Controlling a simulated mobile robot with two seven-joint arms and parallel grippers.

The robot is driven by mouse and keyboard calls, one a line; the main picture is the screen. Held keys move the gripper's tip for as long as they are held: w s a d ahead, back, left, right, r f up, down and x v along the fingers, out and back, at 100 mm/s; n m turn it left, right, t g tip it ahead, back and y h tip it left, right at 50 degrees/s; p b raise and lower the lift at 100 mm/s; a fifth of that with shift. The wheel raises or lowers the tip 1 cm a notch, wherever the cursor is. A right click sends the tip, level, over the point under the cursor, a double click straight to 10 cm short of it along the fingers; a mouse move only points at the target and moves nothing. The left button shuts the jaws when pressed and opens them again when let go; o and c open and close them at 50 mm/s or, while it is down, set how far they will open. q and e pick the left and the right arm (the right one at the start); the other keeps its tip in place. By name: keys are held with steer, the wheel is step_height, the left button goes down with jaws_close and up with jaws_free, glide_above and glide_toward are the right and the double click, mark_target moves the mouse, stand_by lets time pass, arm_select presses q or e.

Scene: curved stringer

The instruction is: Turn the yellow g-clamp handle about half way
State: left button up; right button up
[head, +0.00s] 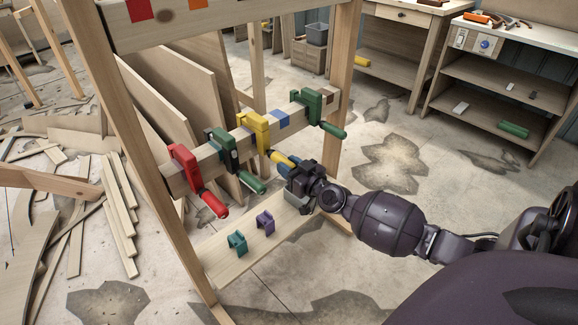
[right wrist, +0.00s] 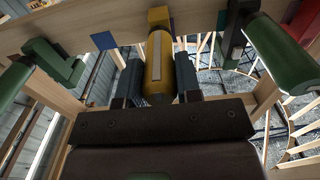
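The yellow g-clamp (head: 256,128) sits on the wooden crossbar, between a green clamp on each side. Its yellow handle (head: 280,158) points down toward the right of the head view. My right gripper (head: 288,167) is at this handle. In the right wrist view the yellow handle (right wrist: 160,68) lies between the two dark blue fingers (right wrist: 160,80), with a pale stripe facing the camera. The fingers sit close against both sides of the handle, with no clear gap. The clamp's far jaw is partly hidden. My left gripper is not in view.
A red clamp (head: 185,168) and green clamps (head: 222,147) (head: 310,101) share the crossbar (head: 285,133), handles sticking out on either side. Teal (head: 237,243) and purple (head: 265,222) pieces lie on the lower board. Wooden posts (head: 340,90) flank the crossbar. Workbenches stand at the back right.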

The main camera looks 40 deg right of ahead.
steer(key=c, duration=0.4)
steer(key=shift+m, duration=0.3)
steer(key=m, duration=0.2)
steer(key=shift+m, duration=0.4)
steer(key=m, duration=0.4)
steer(key=shift+m, duration=0.3)
steer(key=m, duration=0.5)
steer(key=shift+f, duration=0.1)
steer(key=shift+m+b, duration=0.45)
steer(key=shift+m, duration=1.95)
